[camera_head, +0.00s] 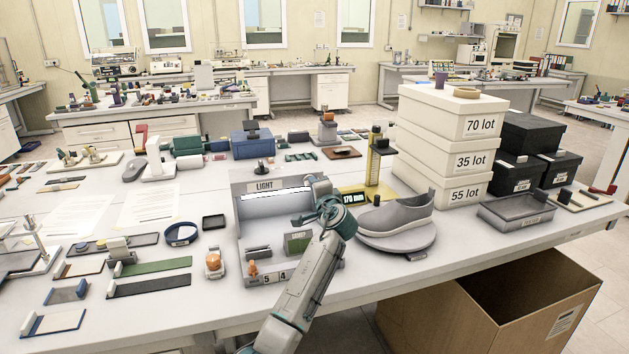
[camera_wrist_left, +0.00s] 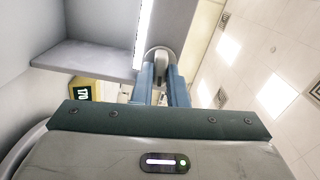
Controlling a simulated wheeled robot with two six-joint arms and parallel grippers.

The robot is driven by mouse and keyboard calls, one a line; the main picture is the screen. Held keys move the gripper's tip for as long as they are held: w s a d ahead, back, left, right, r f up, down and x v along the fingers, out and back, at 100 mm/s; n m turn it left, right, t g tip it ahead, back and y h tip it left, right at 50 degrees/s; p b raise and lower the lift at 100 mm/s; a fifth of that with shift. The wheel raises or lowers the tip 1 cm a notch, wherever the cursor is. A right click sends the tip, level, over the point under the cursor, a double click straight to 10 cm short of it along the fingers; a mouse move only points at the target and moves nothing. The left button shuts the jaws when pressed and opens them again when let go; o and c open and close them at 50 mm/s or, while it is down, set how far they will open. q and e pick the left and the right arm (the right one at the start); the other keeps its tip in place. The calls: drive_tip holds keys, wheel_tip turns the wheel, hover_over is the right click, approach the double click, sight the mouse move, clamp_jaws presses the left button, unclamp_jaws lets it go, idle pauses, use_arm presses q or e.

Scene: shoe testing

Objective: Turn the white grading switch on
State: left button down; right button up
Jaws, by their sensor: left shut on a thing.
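The grey light box (camera_head: 262,186) marked LIGHT stands mid-table, with a bright white strip (camera_head: 275,193) under its hood. The strip also shows in the left wrist view (camera_wrist_left: 145,30). My left gripper (camera_head: 318,186) is at the right end of the box's hood. In the left wrist view its two blue fingers (camera_wrist_left: 160,78) are shut on a small rounded whitish piece (camera_wrist_left: 160,62), which looks like the switch, beside the strip's end. In the head view my own gripper and wrist hide the switch. My right gripper is not in view.
A yellow gauge (camera_head: 378,172) with a lit display and a grey shoe (camera_head: 398,216) on a round stand are right of my arm. White boxes (camera_head: 425,165) are stacked behind. An open cardboard box (camera_head: 480,310) stands on the floor in front.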

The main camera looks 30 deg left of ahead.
use_arm(q)
drive_tip(key=shift+m+p, duration=0.5)
drive_tip(key=shift+m, duration=0.2)
drive_tip(key=shift+f, duration=0.1)
drive_tip(key=c, duration=1.4)
unclamp_jaws()
drive_tip(key=shift+c, duration=0.2)
